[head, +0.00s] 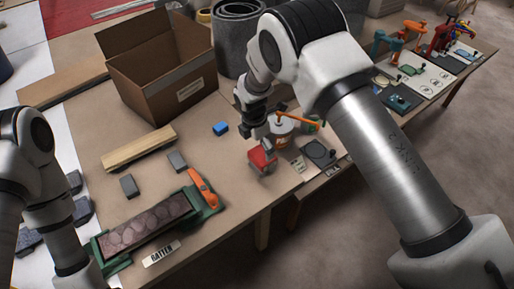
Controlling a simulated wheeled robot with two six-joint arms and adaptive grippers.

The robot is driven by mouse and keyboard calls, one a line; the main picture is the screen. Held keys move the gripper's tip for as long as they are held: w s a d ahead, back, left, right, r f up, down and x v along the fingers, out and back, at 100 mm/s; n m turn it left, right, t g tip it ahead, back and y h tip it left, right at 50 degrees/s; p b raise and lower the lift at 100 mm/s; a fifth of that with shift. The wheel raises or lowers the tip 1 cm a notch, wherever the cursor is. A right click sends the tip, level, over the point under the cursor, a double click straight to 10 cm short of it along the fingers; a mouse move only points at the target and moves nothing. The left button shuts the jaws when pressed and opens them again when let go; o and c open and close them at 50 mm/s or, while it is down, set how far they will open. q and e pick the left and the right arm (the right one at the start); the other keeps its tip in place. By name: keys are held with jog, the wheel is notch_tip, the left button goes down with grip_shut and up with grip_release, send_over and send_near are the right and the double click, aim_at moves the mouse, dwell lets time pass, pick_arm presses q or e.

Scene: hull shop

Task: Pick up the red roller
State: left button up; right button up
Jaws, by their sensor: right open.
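A red, blocky thing (262,157), likely the red roller, sits near the right edge of the brown table; its details are too small to make out. My right gripper (256,136) is open, points down and is just above and behind the red thing. The dark fingers overlap its upper part in the picture, so I cannot tell whether they touch it. My left arm is at the left edge, but its gripper is not in view.
A white can (281,132) and an orange-handled tool (299,121) are close beside my right gripper.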

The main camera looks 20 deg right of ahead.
aim_at(263, 156)
jog(key=shift+s+d+f+p, duration=0.2)
jog(key=shift+s+f+p, duration=0.1)
jog(key=shift+s+f, duration=0.3)
jog(key=shift+s+d+f+p, duration=0.15)
jog(key=shift+s+f+p, duration=0.1)
jog(key=shift+s+f, duration=0.3)
jog(key=f, duration=0.1)
jog(key=w+f, duration=0.1)
jog(key=f, duration=0.2)
jog(key=shift+w+d+f, duration=0.2)
jog(key=shift+d, duration=0.05)
jog(key=shift+s+r, duration=0.1)
jog(key=shift+s, duration=0.05)
jog(key=shift+s+r, duration=0.1)
jog(key=c, duration=0.5)
pick_arm(q)
jog(key=shift+s+r, duration=0.75)
jog(key=shift+r, duration=0.35)
pick_arm(e)
jog(key=c, duration=1.1)
